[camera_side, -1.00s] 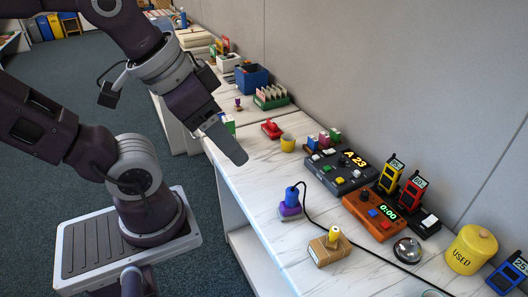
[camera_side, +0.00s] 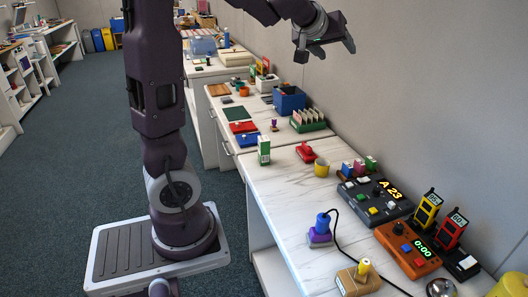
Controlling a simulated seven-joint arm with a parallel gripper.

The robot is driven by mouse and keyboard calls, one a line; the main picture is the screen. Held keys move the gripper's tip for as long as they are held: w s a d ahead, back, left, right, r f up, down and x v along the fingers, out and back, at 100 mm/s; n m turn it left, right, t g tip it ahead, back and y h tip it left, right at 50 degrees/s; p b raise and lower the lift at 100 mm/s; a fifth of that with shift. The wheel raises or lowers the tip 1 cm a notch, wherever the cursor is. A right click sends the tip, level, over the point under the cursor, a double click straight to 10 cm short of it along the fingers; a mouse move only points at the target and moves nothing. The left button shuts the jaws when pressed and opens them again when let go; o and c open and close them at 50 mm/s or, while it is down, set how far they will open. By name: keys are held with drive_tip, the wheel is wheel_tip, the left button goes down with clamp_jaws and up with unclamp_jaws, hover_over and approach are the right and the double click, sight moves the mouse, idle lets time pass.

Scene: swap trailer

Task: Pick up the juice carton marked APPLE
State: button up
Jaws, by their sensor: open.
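A small white-and-green carton (camera_side: 264,150) stands upright near the left edge of the near white counter (camera_side: 290,190). Its lettering is too small to read, so I cannot confirm that it says APPLE. My gripper (camera_side: 335,50) is open and empty at the top of the view, well above the counters and near the wall. It is apart from the carton, up and to the right of it in the picture. Three small blocks, blue (camera_side: 346,168), pink (camera_side: 359,167) and green (camera_side: 371,163), stand behind the dark button panel; their markings are unreadable.
The dark panel (camera_side: 375,200), an orange timer box (camera_side: 405,248) and a corded blue-purple item (camera_side: 320,228) occupy the counter's right and front. The wall bounds the right.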

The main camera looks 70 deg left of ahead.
drive_tip(key=s+a+f+n+g+y, duration=0.2)
drive_tip(key=a, duration=0.4)
drive_tip(key=s+a+f+n+g+y, duration=0.1)
drive_tip(key=a+n+g+y, duration=0.15)
drive_tip(key=a, duration=0.45)
drive_tip(key=n+g+y, duration=0.2)
drive_tip(key=g+y, duration=0.1)
drive_tip(key=g, duration=0.2)
hover_over(263, 142)
drive_tip(key=d, duration=0.1)
wheel_tip(263, 142, down, 4)
drive_tip(key=shift+t, duration=0.35)
drive_tip(key=f, duration=3)
drive_tip(key=shift+d+f, duration=0.25)
drive_tip(key=shift+f, duration=0.05)
drive_tip(key=x, duration=0.5)
drive_tip(key=w+x, duration=0.1)
drive_tip(key=x, duration=0.1)
drive_tip(key=shift+a+f, duration=0.1)
drive_tip(key=shift+a, duration=0.05)
clamp_jaws()
